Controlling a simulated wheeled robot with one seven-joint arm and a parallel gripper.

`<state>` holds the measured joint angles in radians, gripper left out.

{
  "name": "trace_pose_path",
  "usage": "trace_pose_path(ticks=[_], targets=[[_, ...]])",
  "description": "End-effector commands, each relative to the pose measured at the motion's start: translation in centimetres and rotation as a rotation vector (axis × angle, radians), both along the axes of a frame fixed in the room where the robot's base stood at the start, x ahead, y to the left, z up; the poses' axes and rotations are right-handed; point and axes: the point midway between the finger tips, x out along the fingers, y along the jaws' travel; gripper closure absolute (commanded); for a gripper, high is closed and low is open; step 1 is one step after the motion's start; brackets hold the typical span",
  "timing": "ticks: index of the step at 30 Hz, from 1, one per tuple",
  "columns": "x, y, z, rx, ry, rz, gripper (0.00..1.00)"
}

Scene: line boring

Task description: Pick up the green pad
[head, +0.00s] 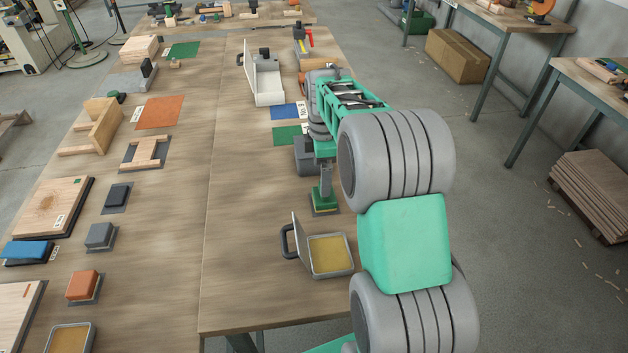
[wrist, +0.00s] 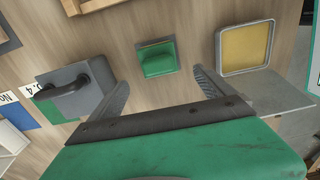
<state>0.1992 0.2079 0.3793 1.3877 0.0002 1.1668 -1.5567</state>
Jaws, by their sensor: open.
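The green pad (head: 325,203) lies on the near part of the right-hand table, on a thin darker base. In the wrist view the green pad (wrist: 157,59) shows ahead of my gripper (wrist: 161,82), roughly centred between the fingertips and a little beyond them. My gripper is open, its two grey fingers spread wide with nothing between them. In the head view my gripper (head: 326,180) hangs just above or at the pad; part of it is hidden by my arm, and I cannot tell the exact gap.
An open tray with a yellow inside (head: 330,254) stands close in front of the pad; its lid (wrist: 265,92) lies near one finger. A grey block with a black handle (wrist: 78,88) is near the other. Blue (head: 286,111) and green mats (head: 287,136) lie behind. Bare tabletop lies left.

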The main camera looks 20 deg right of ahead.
Motion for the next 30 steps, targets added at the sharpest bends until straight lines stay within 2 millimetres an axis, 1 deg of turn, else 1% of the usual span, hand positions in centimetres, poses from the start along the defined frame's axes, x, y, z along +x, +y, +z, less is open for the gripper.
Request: trace_pose_path(ticks=[8, 13, 16, 18, 23, 30], targets=[[0.1, -1.0, -3.2, 0.001, 0.004, 0.011, 0.07], [0.1, -1.3, -6.2, 0.001, 0.005, 0.01, 0.07], [0.1, -1.2, -7.5, 0.0, 0.002, 0.011, 0.07], [0.2, -1.2, -7.8, 0.0, 0.001, 0.012, 0.07], [0.2, -1.1, -7.9, 0.0, 0.0, 0.013, 0.07], [0.2, -1.0, -7.8, 0.0, 0.0, 0.014, 0.27]])
